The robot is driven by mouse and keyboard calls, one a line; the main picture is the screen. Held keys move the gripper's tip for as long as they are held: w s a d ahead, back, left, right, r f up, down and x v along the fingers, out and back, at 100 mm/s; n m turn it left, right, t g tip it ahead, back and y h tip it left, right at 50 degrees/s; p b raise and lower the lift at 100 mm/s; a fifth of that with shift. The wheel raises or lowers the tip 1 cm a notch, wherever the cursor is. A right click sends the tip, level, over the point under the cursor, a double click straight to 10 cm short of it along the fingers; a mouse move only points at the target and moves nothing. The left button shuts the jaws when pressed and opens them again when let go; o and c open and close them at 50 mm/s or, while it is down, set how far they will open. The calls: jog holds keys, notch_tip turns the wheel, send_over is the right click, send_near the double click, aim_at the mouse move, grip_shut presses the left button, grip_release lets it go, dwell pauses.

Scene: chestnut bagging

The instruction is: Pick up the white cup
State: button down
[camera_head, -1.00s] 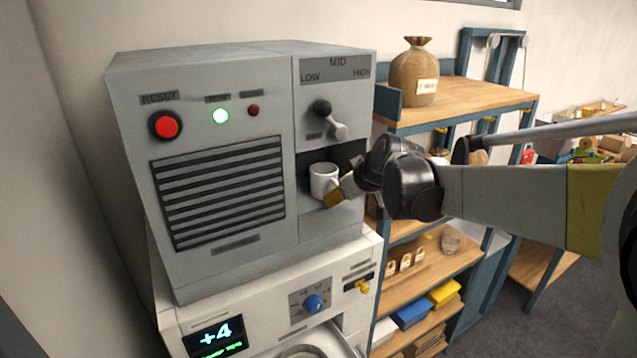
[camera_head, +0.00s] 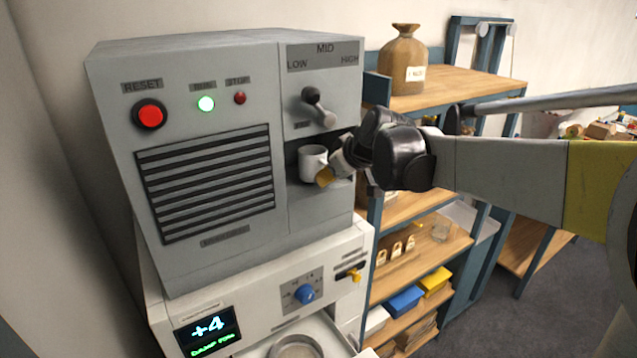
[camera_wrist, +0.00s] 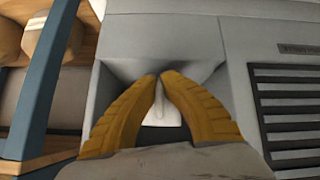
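The white cup (camera_head: 313,161) is in the recess on the lower right of the grey machine (camera_head: 200,75), below the lever. My gripper (camera_head: 324,177) reaches in from the right, with its yellow fingers at the cup's right side. In the wrist view the two yellow fingers (camera_wrist: 160,76) close together around the cup's narrow white handle. Part of the cup (camera_wrist: 160,112) shows between them; the rest is hidden by the fingers. The cup looks upright and slightly above the recess floor.
The recess walls and the lever (camera_head: 318,106) are close around the cup. A white machine (camera_head: 260,310) with a blue knob stands below. A wooden shelf (camera_head: 455,85) holding a brown sack (camera_head: 403,60) stands to the right, behind my arm.

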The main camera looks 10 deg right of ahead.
jog(key=shift+s+r, duration=0.15)
jog(key=shift+r, duration=0.5)
jog(key=s+d+b, duration=0.1)
jog(key=s+d, duration=0.1)
jog(key=s, duration=0.6)
jog(key=s+d+b, duration=0.2)
jog(key=s+d, duration=0.1)
jog(key=s, duration=0.5)
jog(key=shift+s+d+b, duration=0.25)
jog(key=shift+s+b, duration=0.05)
jog(key=shift+s, duration=0.1)
